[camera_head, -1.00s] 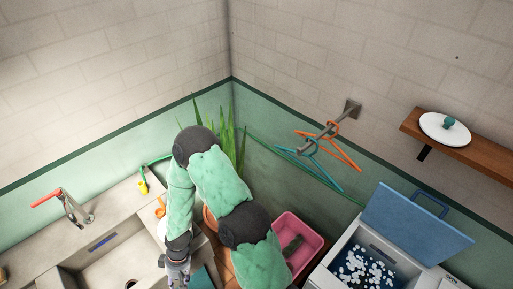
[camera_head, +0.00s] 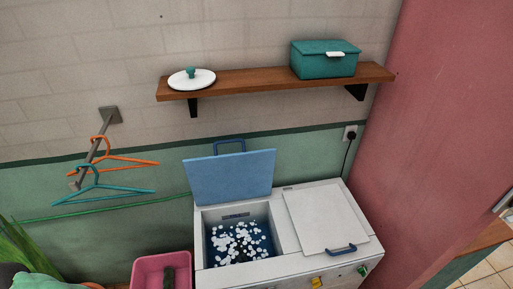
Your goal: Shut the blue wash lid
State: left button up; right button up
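The blue wash lid (camera_head: 232,176) stands raised, tilted back toward the wall, with a dark blue handle (camera_head: 229,146) at its top edge. It is hinged at the back of the left tub of the white washing machine (camera_head: 291,264). The open tub (camera_head: 238,240) below it holds dark water and white foam pieces. The right tub's white lid (camera_head: 326,219) is shut and has a blue handle at its front.
A wooden shelf (camera_head: 265,80) above the machine holds a white pot lid (camera_head: 192,80) and a teal box (camera_head: 324,60). Orange (camera_head: 125,159) and teal (camera_head: 105,188) hangers hang at left. A pink basin (camera_head: 162,268) stands left of the machine. A pink wall (camera_head: 424,120) rises at right.

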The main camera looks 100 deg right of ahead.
aim_at(216, 178)
jog(key=z, duration=2.1)
